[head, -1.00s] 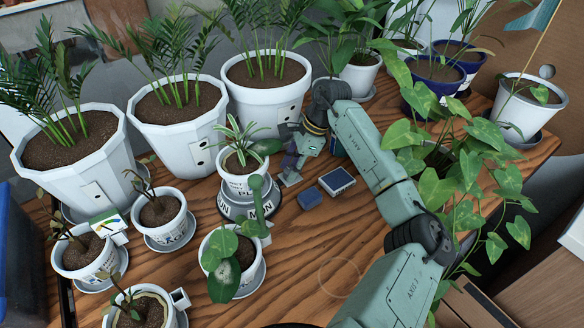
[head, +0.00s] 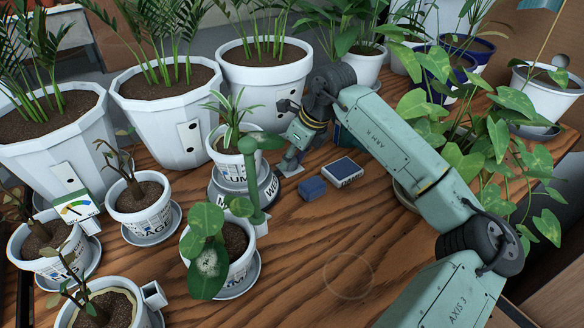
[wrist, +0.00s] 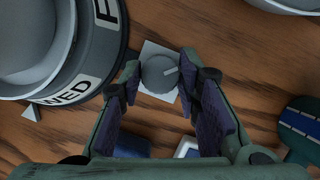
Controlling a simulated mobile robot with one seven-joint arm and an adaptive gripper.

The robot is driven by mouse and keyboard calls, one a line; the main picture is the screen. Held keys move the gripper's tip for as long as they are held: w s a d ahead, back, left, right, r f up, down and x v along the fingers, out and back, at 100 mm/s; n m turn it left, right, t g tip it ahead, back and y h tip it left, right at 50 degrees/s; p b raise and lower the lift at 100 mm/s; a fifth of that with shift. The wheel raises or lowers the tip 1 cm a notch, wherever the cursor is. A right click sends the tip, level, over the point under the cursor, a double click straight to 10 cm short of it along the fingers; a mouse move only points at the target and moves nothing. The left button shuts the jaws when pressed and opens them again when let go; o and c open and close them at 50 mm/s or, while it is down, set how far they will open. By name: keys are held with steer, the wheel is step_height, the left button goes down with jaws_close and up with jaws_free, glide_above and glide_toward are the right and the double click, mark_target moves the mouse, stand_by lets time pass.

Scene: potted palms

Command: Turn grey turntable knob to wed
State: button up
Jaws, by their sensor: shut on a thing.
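The grey knob (wrist: 157,75) sits on a white square plate on the wooden table, between my fingertips in the wrist view. A pale line on its top points right. My gripper (wrist: 161,72) is shut on the knob; in the head view my gripper (head: 290,166) hides it. The turntable (wrist: 118,62) stands left of the knob, its rim marked with day labels. The WED label (wrist: 72,93) faces the lower left in the wrist view, close to a small white pointer (wrist: 31,112) but not squarely in line with it. The turntable also shows in the head view (head: 222,190).
A small potted plant (head: 232,165) stands on the turntable. A blue box (head: 312,187) and a blue-and-white box (head: 342,171) lie right of my gripper. Potted plants crowd the left and back; the front middle is clear.

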steer(key=shift+f+m+t+h+b, duration=0.1)
steer(key=shift+m+t+h+b, duration=0.25)
steer(key=shift+m+b, duration=0.9)
steer(key=o, duration=1.1)
steer(key=v, duration=1.2)
steer(key=shift+s+a, duration=0.1)
steer(key=shift+a, duration=0.05)
steer(key=shift+o, duration=0.2)
